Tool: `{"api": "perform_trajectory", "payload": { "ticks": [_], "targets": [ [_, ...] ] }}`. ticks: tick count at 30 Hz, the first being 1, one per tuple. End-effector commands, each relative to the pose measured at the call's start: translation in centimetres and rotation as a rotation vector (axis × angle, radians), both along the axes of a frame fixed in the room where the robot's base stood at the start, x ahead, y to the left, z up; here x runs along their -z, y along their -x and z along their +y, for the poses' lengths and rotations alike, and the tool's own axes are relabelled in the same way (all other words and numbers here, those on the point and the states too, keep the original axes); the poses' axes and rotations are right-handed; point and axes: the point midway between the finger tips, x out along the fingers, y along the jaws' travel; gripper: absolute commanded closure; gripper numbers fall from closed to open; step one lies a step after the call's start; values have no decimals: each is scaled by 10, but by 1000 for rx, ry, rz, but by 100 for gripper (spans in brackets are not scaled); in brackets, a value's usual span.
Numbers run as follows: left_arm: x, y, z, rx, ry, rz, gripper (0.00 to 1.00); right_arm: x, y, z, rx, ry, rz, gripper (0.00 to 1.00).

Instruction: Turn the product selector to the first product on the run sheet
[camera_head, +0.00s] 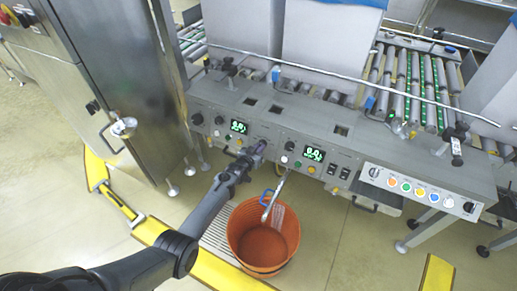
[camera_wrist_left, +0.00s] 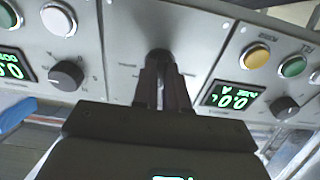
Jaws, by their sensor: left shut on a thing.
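The grey control panel (camera_head: 215,105) runs along the front of the machine. My left arm reaches up to it, and my left gripper (camera_head: 257,150) is at its front face between two green displays. In the left wrist view the gripper (camera_wrist_left: 162,85) is shut on a dark selector knob (camera_wrist_left: 158,57). Small printed labels stand around the knob, too blurred to read. The fingers and gripper body hide the knob's lower part. I cannot make out a run sheet. My right gripper is not in view.
Green displays (camera_head: 238,126) (camera_head: 313,154) flank the gripper, with buttons and other knobs nearby. An orange bucket (camera_head: 262,262) stands on the floor below. A panel of coloured buttons (camera_head: 418,190) is at the right. A steel cabinet (camera_head: 115,60) stands at the left.

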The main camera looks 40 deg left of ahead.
Motion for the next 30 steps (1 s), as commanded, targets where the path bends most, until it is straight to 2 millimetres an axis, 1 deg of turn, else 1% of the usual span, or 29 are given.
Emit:
{"api": "perform_trajectory", "payload": {
  "ticks": [5,6,10,18,22,26,30],
  "targets": [
    [1,0,0,0,-1,2,100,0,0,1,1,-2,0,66],
    [1,0,0,0,-1,2,81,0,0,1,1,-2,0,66],
    [1,0,0,0,-1,1,62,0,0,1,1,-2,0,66],
    [0,0,0,1,-2,1,62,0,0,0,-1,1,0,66],
    [-3,5,-1,1,-2,1,62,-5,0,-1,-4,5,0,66],
    [-8,16,-3,1,-2,3,62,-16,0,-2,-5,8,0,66],
    [-14,37,-8,1,-2,4,62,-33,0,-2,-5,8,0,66]
  ]
}}
